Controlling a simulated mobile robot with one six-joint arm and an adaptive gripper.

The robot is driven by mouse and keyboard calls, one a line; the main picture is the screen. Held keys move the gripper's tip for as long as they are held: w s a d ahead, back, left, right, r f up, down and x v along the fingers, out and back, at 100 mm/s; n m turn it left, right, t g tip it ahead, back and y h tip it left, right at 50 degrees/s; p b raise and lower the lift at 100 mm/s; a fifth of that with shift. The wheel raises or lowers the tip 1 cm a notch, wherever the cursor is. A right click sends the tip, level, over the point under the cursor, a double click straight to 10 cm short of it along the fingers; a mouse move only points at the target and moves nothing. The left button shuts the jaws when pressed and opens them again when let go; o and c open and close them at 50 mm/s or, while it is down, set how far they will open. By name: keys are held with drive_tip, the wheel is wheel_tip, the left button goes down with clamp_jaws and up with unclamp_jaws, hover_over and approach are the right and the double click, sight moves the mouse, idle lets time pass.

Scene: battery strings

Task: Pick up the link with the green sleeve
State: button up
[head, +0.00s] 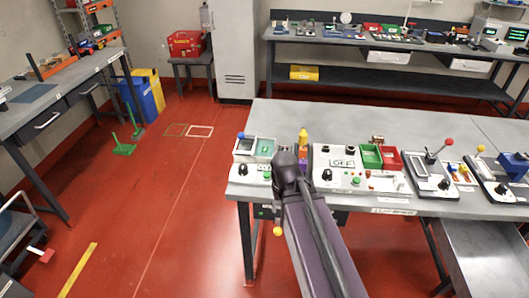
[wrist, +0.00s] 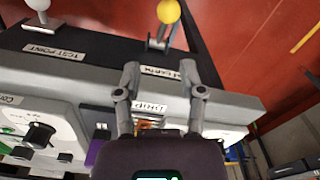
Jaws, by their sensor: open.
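I cannot make out a link with a green sleeve in either view. My gripper shows in the wrist view (wrist: 160,72), with its two grey fingers apart and nothing visible gripped between them. The fingers are over the grey table's front edge, near a small upside-down label (wrist: 150,106). A small orange item (wrist: 149,125) shows low between the fingers, partly hidden by the gripper body. In the head view my dark arm reaches to the table's left part and hides the fingers.
A yellow-balled lever (wrist: 168,11) stands beyond the fingertips. Left is a white panel with a black knob (wrist: 40,135). On the table (head: 450,128) are a green bin (head: 371,156), a red bin (head: 389,158) and switch panels to the right. The table's back is clear.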

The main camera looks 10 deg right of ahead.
drive_tip(key=w+r+m+p, duration=0.1)
drive_tip(key=w+r+p, duration=0.3)
drive_tip(key=w, duration=0.5)
drive_tip(key=w+r+m+p, duration=0.1)
drive_tip(key=w+r+p, duration=0.4)
drive_tip(key=w, duration=0.5)
drive_tip(key=w+r+m+p, duration=0.1)
drive_tip(key=w+r+p, duration=0.3)
drive_tip(key=w, duration=0.5)
drive_tip(key=shift+w+r+m+p, duration=0.3)
drive_tip(key=shift+r+p, duration=0.05)
drive_tip(key=shift+r, duration=0.2)
drive_tip(key=shift+a+f, duration=0.1)
drive_tip(key=shift+f, duration=0.05)
drive_tip(key=b, duration=0.9)
hover_over(265, 149)
wheel_tip(265, 149, down, 8)
drive_tip(key=shift+a+f, duration=0.1)
drive_tip(key=shift+a, duration=0.05)
drive_tip(key=shift+f, duration=0.15)
drive_tip(key=shift+w+f+b, duration=0.1)
drive_tip(key=shift+f+b, duration=2.3)
drive_tip(key=shift+f, duration=0.1)
clamp_jaws()
